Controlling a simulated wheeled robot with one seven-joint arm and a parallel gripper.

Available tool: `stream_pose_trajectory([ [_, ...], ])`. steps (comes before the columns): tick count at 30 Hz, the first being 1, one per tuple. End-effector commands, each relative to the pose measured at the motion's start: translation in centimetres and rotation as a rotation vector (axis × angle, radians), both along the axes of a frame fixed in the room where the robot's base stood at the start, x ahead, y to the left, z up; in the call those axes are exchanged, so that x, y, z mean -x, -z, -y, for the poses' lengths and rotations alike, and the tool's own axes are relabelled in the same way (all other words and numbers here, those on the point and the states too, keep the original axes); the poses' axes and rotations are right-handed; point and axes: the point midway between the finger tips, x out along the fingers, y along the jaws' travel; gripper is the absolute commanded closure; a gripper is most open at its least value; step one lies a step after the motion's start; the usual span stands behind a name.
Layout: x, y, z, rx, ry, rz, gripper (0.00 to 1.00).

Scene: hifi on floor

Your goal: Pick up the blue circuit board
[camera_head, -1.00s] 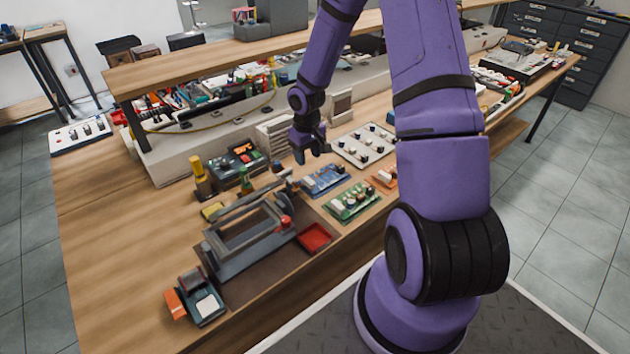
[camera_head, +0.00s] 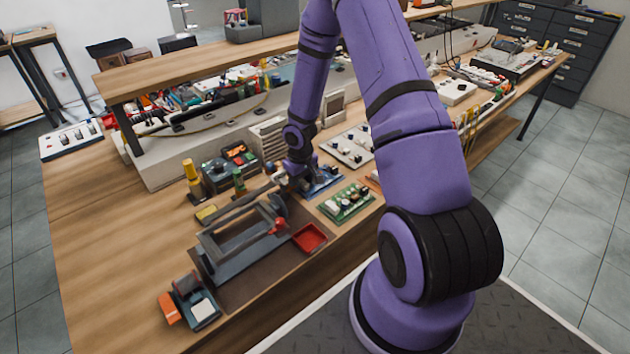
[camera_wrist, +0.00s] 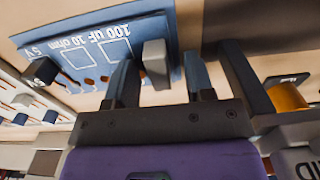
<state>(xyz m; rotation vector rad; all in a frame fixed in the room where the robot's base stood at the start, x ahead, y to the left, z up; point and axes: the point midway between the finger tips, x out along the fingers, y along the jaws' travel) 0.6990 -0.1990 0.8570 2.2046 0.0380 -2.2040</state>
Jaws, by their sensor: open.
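The blue circuit board (camera_head: 322,184) lies on the wooden bench, partly hidden behind my gripper in the head view. In the wrist view the blue circuit board (camera_wrist: 90,55) fills the upper left, with white print and a grey block and dark block on it. My gripper (camera_head: 302,190) is low at the board's left end. In the wrist view the two fingers of my gripper (camera_wrist: 160,85) are apart, with the board's grey block showing between them. I cannot tell whether the fingers touch the board.
A green circuit board (camera_head: 346,202) lies just in front of the blue one. A grey frame fixture (camera_head: 240,240) and a red tray (camera_head: 310,237) are to the left and front. A white panel with knobs (camera_head: 350,147) lies behind. Bare bench (camera_head: 110,240) is at the left.

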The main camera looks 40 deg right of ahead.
Motion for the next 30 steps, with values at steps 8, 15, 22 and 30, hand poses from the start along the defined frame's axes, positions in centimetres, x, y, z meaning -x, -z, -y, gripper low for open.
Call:
stream_pose_trajectory([
  [8,0.0,0.0,0.0,0.0,0.0,0.0,0.86],
  [15,0.0,-0.1,0.0,0.0,0.0,0.0,1.0],
  [22,0.0,-0.8,0.1,0.002,0.001,0.001,1.0],
  [30,0.0,-5.3,0.1,0.002,0.002,0.004,1.0],
])
